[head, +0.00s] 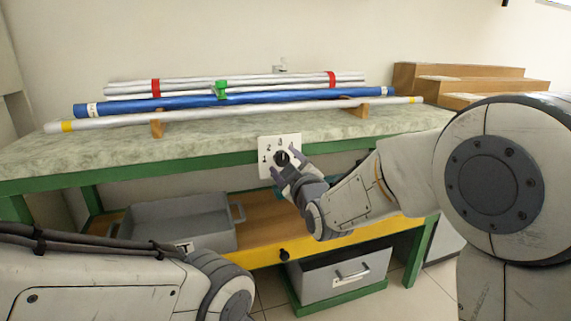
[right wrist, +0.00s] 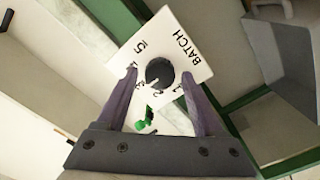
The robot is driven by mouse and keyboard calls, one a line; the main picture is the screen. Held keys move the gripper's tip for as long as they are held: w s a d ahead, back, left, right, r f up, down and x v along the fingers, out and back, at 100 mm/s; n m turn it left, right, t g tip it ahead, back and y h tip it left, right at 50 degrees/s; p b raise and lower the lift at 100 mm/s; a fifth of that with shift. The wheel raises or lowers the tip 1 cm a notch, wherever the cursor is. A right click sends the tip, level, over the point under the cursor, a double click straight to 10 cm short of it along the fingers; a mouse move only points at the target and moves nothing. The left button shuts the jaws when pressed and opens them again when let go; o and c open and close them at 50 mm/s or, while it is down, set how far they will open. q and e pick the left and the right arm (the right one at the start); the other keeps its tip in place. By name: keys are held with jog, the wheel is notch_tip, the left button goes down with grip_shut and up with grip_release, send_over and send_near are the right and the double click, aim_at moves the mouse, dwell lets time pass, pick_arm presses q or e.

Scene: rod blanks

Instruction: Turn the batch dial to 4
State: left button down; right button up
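The batch dial is a round black knob (right wrist: 159,72) on a white square plate (right wrist: 180,32) marked BATCH, with numbers 1 to 5 around the knob. In the head view the plate (head: 266,142) is at the front edge of the bench, with the dial (head: 281,158) partly behind my right gripper (head: 285,161). In the right wrist view my right gripper (right wrist: 159,78) is open, one finger on each side of the knob, with gaps visible. A pale mark on the knob appears to point between 2 and 3. My left gripper is out of view; only my left arm shows.
White, red-banded and blue rods (head: 150,106) lie along the bench top (head: 100,150), some on wooden supports, with a green clip (head: 221,90). Wooden steps (head: 455,85) stand at the right. A grey bin (head: 185,222) sits on the lower shelf; another grey bin (head: 340,276) is below.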

grip_shut()
jog(key=shift+m, duration=0.3)
jog(key=m+b, duration=0.1)
jog(key=m, duration=0.3)
jog(key=shift+m+b, duration=0.3)
jog(key=shift+m, duration=1.8)
jog(key=shift+o, duration=1.5)
grip_release()
